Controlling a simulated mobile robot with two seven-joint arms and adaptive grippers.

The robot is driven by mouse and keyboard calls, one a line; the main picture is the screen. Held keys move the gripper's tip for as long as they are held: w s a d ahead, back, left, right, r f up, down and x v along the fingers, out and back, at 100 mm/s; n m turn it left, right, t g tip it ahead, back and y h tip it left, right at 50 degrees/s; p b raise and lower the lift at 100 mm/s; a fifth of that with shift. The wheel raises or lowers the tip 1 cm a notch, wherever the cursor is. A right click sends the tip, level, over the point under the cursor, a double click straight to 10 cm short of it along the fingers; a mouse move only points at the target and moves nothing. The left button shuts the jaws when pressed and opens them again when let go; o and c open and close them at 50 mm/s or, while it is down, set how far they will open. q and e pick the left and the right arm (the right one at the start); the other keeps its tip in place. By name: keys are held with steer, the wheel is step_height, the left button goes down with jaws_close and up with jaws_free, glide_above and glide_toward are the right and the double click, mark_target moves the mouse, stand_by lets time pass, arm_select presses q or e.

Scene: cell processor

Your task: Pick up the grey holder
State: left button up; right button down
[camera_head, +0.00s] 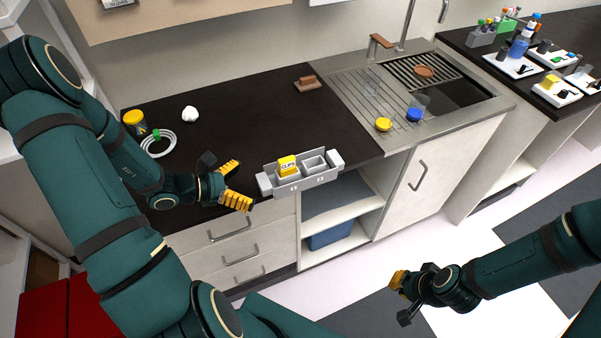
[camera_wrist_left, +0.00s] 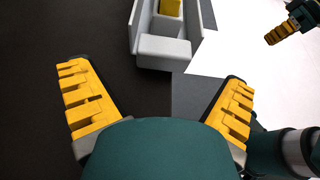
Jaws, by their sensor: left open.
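The grey holder (camera_head: 301,184) sits at the front edge of the dark countertop in the head view. It has compartments, and a yellow box marked CLIPS (camera_head: 287,165) stands in one of them. My left gripper (camera_head: 240,186) is open and empty, just left of the holder's left end. In the left wrist view the holder (camera_wrist_left: 166,50) lies ahead, beyond and between the open fingers (camera_wrist_left: 158,105), with its near end block facing me. My right gripper (camera_head: 398,288) is over the floor at the lower right, away from the counter; its opening is unclear.
A coiled white cable (camera_head: 158,144), a yellow-lidded jar (camera_head: 134,121), a white lump (camera_head: 190,114) and a brown block (camera_head: 307,83) lie farther back on the counter. The sink (camera_head: 450,92) is to the right. The counter behind the holder is clear.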

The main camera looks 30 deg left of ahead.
mark_target(258, 184)
arm_select(q)
steer(key=x, duration=0.4)
steer(key=shift+d, duration=0.3)
steer(key=c, duration=1.3)
